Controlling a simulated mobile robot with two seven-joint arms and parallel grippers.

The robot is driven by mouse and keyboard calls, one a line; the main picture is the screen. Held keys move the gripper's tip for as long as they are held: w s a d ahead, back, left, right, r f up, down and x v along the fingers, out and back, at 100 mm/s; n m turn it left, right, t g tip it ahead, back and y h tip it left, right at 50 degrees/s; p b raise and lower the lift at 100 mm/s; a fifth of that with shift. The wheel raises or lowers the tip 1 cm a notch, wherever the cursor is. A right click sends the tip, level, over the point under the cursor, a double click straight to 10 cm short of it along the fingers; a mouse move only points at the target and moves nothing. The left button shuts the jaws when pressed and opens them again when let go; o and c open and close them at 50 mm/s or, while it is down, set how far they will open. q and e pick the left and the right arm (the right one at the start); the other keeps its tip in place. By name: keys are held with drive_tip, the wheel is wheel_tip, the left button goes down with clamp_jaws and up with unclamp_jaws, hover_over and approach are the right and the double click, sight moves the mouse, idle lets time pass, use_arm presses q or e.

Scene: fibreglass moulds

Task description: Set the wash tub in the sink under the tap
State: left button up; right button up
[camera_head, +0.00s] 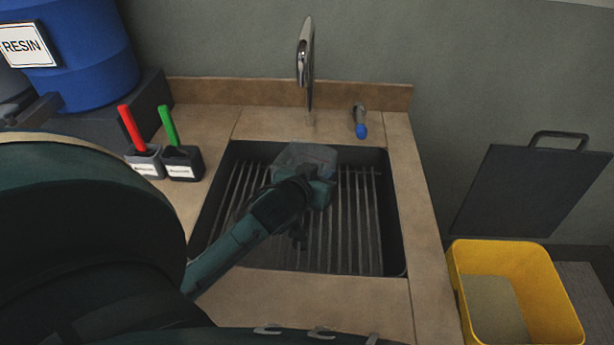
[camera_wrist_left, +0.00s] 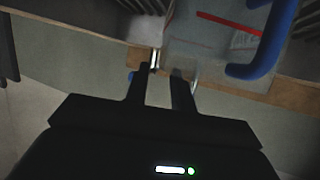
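A clear, see-through tub (camera_head: 304,157) is at the far middle of the dark sink (camera_head: 398,250), below the tap (camera_head: 305,60). My left gripper (camera_head: 318,188) reaches over the sink from the lower left and covers its near side. In the left wrist view, the see-through tub wall (camera_wrist_left: 205,45) with a red line and a blue handle (camera_wrist_left: 272,42) is just beyond my left fingers (camera_wrist_left: 163,78). The fingers stand a little apart; whether they pinch the wall is unclear. I cannot tell whether the tub touches the sink's ribbed bottom. My right gripper is not in view.
A blue-ended lever (camera_head: 361,130) sits right of the tap. Two holders with a red handle (camera_head: 131,128) and a green handle (camera_head: 168,126) stand left of the sink. A blue resin drum (camera_head: 95,60) is behind them. A yellow bin (camera_head: 555,285) is at right.

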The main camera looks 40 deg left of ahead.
use_arm(q)
drive_tip(key=v, duration=1)
drive_tip(key=shift+s, duration=0.1)
